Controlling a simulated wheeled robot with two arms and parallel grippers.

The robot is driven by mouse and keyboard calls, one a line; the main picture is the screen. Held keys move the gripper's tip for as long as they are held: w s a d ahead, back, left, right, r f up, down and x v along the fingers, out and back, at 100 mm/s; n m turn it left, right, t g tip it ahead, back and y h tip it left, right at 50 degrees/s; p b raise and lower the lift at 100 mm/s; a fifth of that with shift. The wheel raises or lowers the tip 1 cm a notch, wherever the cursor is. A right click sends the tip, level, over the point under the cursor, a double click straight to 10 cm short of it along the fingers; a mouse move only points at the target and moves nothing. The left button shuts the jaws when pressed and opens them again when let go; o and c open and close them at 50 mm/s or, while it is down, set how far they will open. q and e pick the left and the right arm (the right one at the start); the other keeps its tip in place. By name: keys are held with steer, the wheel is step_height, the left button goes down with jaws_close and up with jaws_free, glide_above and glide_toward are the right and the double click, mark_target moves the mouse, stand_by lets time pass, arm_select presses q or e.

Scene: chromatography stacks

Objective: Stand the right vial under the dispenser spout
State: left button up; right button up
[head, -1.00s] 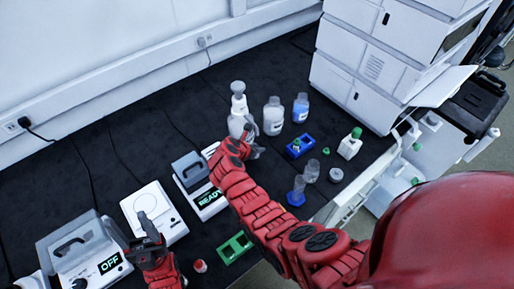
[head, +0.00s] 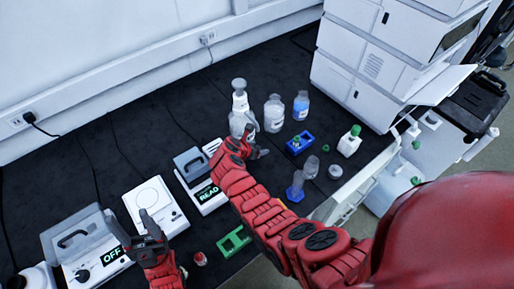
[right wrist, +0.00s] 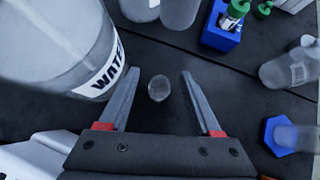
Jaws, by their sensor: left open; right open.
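The dispenser looks like the white pump-topped bottle (head: 239,101) at the back, probably the large bottle labelled WATER (right wrist: 60,40) in the right wrist view. My right gripper (head: 258,150) is beside its base. In the right wrist view my right gripper (right wrist: 160,103) is open, its fingers spread on either side of a small round clear thing (right wrist: 158,88), apparently a vial seen from above, not touching it. The spout cannot be made out. In the head view that vial is hidden by the gripper. My left gripper (head: 151,226) is open and empty near the white plate device.
A blue rack (head: 308,137) with a green-capped vial, clear bottles (head: 274,114), tipped clear glassware on a blue foot (head: 295,190) and a green rack (head: 234,242) stand nearby. A red-capped vial (head: 200,258) is at the front. Devices line the left.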

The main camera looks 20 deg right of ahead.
steer(key=b+v, duration=0.2)
steer(key=v, duration=1.5)
steer(key=shift+s, duration=0.15)
steer(key=shift+a, duration=0.2)
